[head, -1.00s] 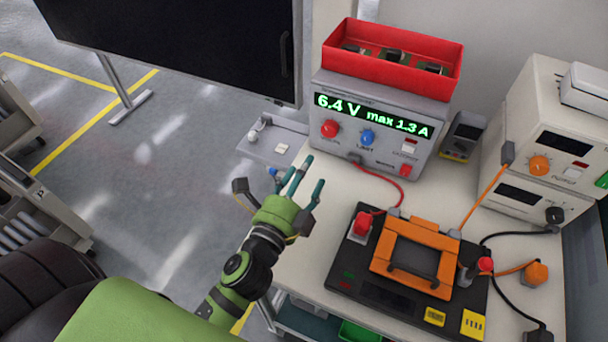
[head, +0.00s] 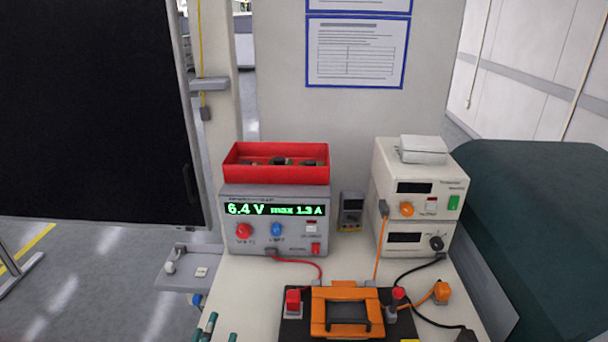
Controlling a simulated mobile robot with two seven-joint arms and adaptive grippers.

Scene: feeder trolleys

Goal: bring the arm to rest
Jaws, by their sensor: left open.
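My left gripper (head: 213,331) shows only as teal fingertips at the bottom edge of the head view, left of the black test unit. The fingertips are spread apart with nothing seen between them. Its palm and the arm behind it are out of the picture. My right gripper is not in view.
A bench (head: 232,287) holds a power supply (head: 262,205) reading 6.4 V, a red bin (head: 275,172) on top of it, a multimeter (head: 351,212), stacked beige instruments (head: 412,215) and a black unit with an orange frame (head: 345,292). Cables cross the bench. A dark panel (head: 90,110) stands left.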

